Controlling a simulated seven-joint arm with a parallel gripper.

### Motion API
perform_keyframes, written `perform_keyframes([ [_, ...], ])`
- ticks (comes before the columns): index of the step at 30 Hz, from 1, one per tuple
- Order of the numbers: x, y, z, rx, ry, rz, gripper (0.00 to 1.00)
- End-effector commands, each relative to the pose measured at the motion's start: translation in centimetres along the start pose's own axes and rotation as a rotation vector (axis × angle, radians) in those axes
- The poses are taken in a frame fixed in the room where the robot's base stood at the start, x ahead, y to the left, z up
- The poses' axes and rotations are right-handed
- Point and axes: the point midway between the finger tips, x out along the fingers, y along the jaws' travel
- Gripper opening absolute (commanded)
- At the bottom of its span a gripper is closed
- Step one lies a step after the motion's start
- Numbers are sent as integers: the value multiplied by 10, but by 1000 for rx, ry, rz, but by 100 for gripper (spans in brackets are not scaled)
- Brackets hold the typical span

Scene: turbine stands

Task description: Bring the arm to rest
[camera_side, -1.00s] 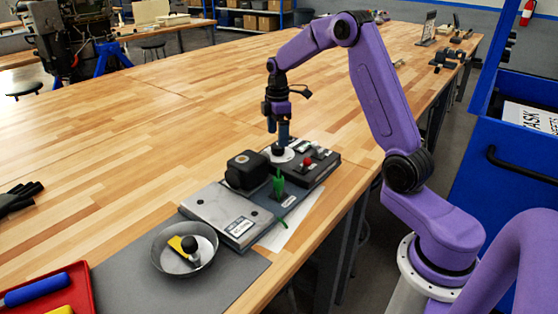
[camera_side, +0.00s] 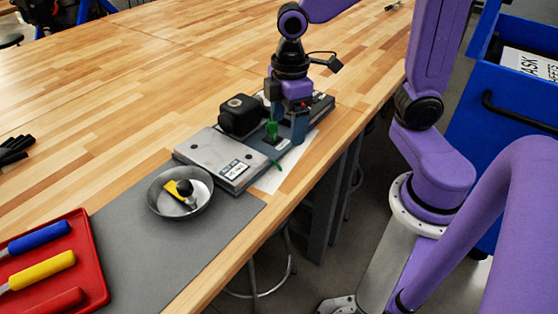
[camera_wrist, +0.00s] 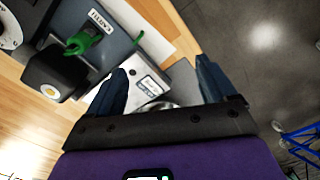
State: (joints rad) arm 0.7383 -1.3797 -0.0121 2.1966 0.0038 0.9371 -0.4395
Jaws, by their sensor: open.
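My gripper (camera_side: 298,126) is open and empty, pointing down over the right side of the fixture in the side view. In the wrist view its two dark blue fingers (camera_wrist: 164,82) stand wide apart. The fixture has a silver plate (camera_side: 212,153) with a label, a black block (camera_side: 240,114), and a green part (camera_side: 271,131) on a grey base. The green part also shows in the wrist view (camera_wrist: 82,43), left of the fingers. My gripper hides part of the fixture's right end; whether it touches it I cannot tell.
A metal bowl (camera_side: 161,205) holding a yellow and black part stands on a grey mat (camera_side: 135,265). A red tray (camera_side: 88,262) with several colored-handled tools lies at the left. The table's front edge runs close to the fixture. Bare wood (camera_side: 110,110) lies behind.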

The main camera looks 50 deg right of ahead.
Motion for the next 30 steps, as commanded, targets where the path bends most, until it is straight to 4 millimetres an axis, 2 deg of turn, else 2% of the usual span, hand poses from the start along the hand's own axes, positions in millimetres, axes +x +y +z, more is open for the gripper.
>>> perform_keyframes([
  [1, -1, -17, 6, -10, 3, 0, 84],
  [6, 0, -65, 31, -16, 7, -2, 84],
  [12, 3, -105, 63, -20, 10, -5, 84],
  [18, 6, -120, 80, -20, 11, -7, 84],
  [30, 7, -121, 81, -18, 11, -8, 84],
])
